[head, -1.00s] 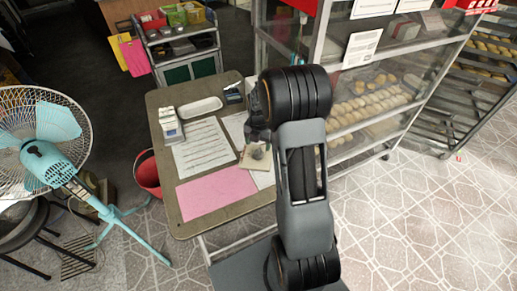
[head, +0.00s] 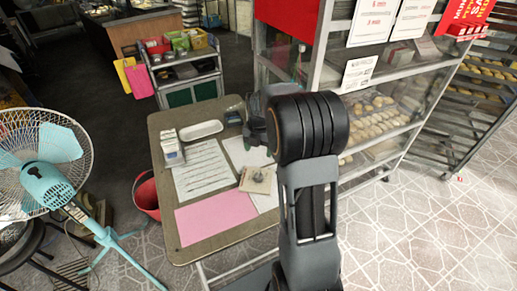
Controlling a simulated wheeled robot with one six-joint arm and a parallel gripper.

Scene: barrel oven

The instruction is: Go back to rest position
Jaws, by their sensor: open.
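My arm rises in the right middle of the head view, with its dark, ribbed joint at the top. A smaller dark part of my arm sticks out to the left of this joint, over the table's right edge. My gripper's fingers do not show; the arm hides them or they are out of sight. No object is seen held. The small table (head: 160,250) stands just left of my arm. On it lie a pink sheet (head: 215,217), a printed white sheet (head: 203,171), a white tray (head: 202,130) and a small square pad (head: 257,180).
A teal fan (head: 47,184) stands at the left, with a red bucket (head: 147,196) beside the table. A glass-sided bread rack (head: 372,112) is close behind and right of my arm. A small cart (head: 187,78) stands at the back. Tiled floor (head: 440,235) at the right is clear.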

